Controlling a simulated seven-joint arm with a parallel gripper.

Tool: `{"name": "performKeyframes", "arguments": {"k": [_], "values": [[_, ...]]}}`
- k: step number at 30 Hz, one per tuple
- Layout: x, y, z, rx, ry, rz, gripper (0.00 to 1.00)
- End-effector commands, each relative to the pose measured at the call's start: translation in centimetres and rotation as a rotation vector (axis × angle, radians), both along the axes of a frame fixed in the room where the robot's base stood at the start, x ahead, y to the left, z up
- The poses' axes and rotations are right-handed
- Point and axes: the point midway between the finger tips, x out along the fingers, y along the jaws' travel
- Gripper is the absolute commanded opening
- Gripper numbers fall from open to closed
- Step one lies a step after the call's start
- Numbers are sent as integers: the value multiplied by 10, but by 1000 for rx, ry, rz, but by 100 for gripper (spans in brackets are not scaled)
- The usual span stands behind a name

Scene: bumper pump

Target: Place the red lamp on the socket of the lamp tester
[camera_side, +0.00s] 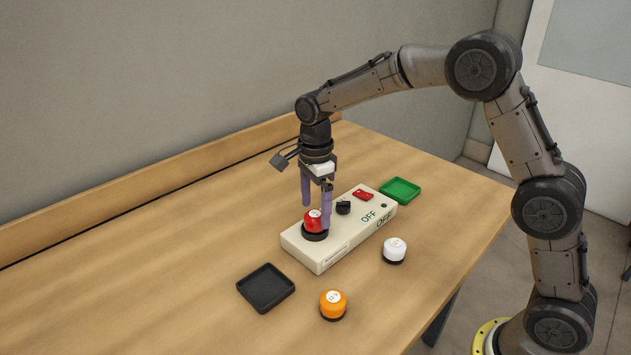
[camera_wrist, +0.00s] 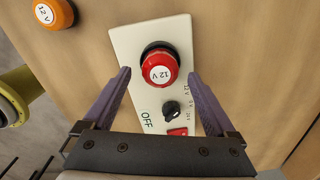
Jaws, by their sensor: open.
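The red lamp (camera_side: 312,218) sits upright on the black socket (camera_side: 315,236) at the near left end of the cream lamp tester (camera_side: 327,256). In the wrist view the red lamp (camera_wrist: 160,66) shows a white 12 V label on top, with the dark socket ring around its base. My gripper (camera_side: 315,217) is open, its purple fingers on either side of the lamp. In the wrist view the fingertips (camera_wrist: 159,74) stand apart from the lamp, with gaps on both sides. Part of the lamp is hidden by a finger in the side view.
The tester carries a black knob (camera_side: 343,208), a red switch (camera_side: 363,195) and OFF markings. An orange lamp (camera_side: 333,305) and a white lamp (camera_side: 395,250) stand in front. A black tray (camera_side: 265,288) lies left, a green tray (camera_side: 400,190) behind right. The table's left side is clear.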

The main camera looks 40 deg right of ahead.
Motion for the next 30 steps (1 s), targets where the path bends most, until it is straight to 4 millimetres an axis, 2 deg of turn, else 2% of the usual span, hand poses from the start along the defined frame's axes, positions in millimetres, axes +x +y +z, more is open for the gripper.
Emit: {"name": "performKeyframes", "arguments": {"k": [6, 12, 18, 25, 28, 30], "values": [[1, 0, 47, 0, -6, 0, 92], [1, 0, 83, 1, -4, 0, 92], [0, 0, 102, 0, -1, 0, 92], [-1, 0, 107, 0, -3, 6, 92], [-11, -3, 116, 2, -21, 65, 92], [-26, -7, 127, 0, -49, 154, 92]]}}
